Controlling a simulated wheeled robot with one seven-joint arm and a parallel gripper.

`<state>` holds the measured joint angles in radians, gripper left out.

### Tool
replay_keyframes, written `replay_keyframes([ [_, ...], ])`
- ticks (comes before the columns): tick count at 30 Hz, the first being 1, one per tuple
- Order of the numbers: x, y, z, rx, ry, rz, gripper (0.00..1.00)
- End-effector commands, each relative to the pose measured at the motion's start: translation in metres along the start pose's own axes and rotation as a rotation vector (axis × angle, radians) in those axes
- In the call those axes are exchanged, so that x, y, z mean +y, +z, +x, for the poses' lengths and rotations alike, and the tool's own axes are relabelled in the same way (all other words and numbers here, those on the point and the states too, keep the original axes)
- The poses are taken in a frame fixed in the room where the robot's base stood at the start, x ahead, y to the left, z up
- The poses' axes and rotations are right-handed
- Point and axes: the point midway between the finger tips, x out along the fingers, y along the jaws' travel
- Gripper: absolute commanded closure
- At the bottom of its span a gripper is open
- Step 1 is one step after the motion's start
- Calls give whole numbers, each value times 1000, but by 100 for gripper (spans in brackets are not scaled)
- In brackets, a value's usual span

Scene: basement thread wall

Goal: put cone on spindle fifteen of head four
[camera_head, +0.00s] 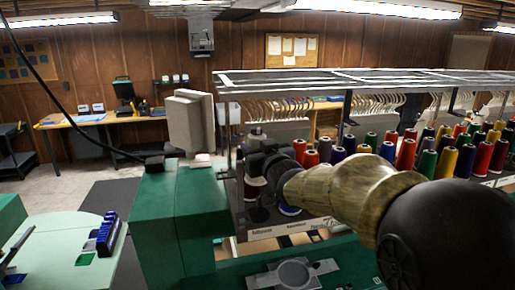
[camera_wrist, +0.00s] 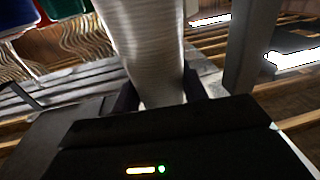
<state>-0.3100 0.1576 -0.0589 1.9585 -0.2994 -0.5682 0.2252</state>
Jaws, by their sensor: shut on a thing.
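A pale grey thread cone (camera_wrist: 150,45) fills the middle of the wrist view, its ribbed side running up out of frame. My gripper (camera_wrist: 160,92) is shut on it, with a dark finger on each side. In the head view my gripper (camera_head: 258,160) is at the left end of the thread rack, among its uprights. The held cone is not clear there, being small and partly behind my gripper. Several coloured cones (camera_head: 408,153) stand upright in rows to the right, partly behind my arm. I cannot tell which spindle is fifteen of head four.
A metal overhead frame (camera_head: 350,80) runs above the cones, with an upright (camera_head: 347,108) near my arm. A green machine housing (camera_head: 180,215) with a beige box (camera_head: 190,122) stands left of my gripper. A pale green table (camera_head: 60,245) lies at lower left.

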Motion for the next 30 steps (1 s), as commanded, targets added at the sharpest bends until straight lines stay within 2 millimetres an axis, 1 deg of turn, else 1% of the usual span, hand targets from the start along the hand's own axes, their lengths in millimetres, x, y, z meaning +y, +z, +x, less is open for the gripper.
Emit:
replay_keyframes([
  [5,-1,9,0,-1,-1,0,83],
  [30,-3,76,0,-1,0,0,83],
])
